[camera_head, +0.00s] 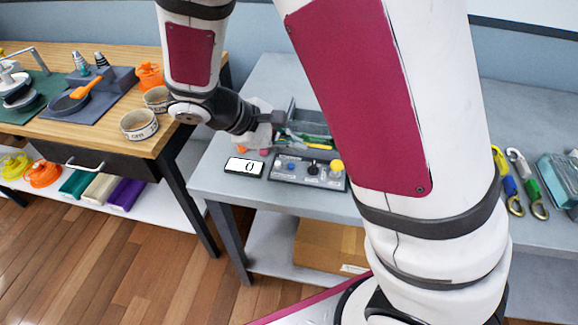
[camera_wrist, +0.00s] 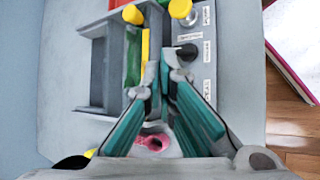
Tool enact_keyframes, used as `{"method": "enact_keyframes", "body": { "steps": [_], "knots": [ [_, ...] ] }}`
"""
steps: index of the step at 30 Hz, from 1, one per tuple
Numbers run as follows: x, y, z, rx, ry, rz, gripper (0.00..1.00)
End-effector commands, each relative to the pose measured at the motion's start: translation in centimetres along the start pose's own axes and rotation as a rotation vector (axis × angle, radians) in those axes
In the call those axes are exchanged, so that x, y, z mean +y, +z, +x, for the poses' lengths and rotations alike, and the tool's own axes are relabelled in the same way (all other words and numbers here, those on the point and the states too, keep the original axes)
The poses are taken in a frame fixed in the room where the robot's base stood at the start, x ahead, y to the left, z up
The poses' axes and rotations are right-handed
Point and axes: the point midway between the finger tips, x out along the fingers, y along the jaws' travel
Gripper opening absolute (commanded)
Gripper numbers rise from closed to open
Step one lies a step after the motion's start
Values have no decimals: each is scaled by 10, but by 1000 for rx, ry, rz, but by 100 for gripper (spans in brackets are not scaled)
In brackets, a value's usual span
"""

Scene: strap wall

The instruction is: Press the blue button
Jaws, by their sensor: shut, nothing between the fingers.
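The blue button (camera_head: 291,166) sits near the left end of a grey control panel (camera_head: 281,178) on the grey table. A black knob (camera_head: 313,170) and a yellow button (camera_head: 337,166) are to its right. My gripper (camera_head: 298,139) is shut and empty, behind the panel and apart from the blue button. In the wrist view my gripper (camera_wrist: 158,72) has its teal fingers together, beside the black knob (camera_wrist: 187,52) and the yellow button (camera_wrist: 181,9). The blue button does not show there; the fingers cover that part of the panel (camera_wrist: 207,82).
A white display (camera_head: 244,167) reading 0 lies left of the panel. A grey divided tray (camera_wrist: 97,72) stands behind the panel, close to my gripper. A wooden table (camera_head: 120,95) with cups and tools is at the left. Carabiners with straps (camera_head: 520,180) are at the right.

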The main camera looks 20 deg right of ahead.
Motion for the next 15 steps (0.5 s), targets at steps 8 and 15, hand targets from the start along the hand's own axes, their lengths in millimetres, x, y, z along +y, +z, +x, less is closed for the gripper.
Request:
{"method": "enact_keyframes", "body": {
  "steps": [8,15],
  "knots": [
    [-15,-17,22,1,1,-2,0],
    [-20,-20,27,0,0,-1,0]
  ]
}}
